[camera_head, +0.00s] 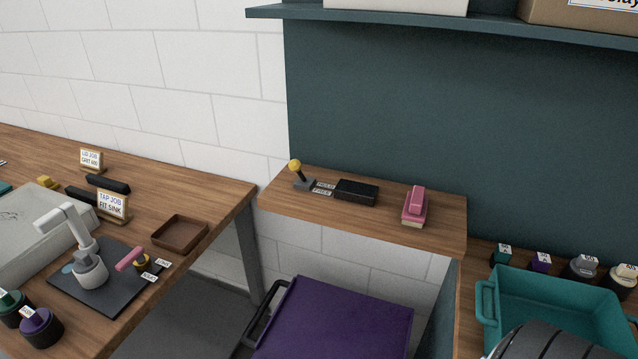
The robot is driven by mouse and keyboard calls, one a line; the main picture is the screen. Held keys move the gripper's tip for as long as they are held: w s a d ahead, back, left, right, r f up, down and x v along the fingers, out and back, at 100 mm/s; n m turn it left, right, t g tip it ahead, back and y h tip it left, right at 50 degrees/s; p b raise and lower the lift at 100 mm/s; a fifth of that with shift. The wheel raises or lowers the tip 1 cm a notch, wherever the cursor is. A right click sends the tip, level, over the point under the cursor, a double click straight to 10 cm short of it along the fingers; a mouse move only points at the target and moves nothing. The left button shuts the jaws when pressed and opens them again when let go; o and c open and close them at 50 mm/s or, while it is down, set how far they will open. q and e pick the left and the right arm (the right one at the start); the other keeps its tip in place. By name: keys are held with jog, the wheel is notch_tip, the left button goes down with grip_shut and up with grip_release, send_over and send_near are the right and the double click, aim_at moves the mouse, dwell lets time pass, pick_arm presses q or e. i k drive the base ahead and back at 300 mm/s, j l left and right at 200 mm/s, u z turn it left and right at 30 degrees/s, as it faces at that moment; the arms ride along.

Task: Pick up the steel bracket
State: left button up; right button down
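I cannot make out a steel bracket anywhere in the head view. The inside of the teal crate (484,300) at the lower right is partly hidden behind a dark curved shape in front of it, which I cannot identify. The shallow brown tray (180,234) on the left bench looks empty. Neither of my grippers is visible.
The left bench (215,200) holds a white tap on a dark mat (120,300), job signs and several small objects. The raised wooden shelf (300,205) carries a yellow-knobbed lever, a black block (356,191) and a pink-topped block (414,206). A purple-topped case (335,315) stands below.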

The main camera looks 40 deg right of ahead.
aim_at(358, 193)
jog(key=i+j+z, duration=0.1)
jog(key=z, duration=0.35)
jog(key=i+j+z, duration=0.1)
jog(key=j+z, duration=0.15)
jog(key=z, duration=0.15)
jog(key=j+z, duration=0.2)
jog(key=z, duration=0.25)
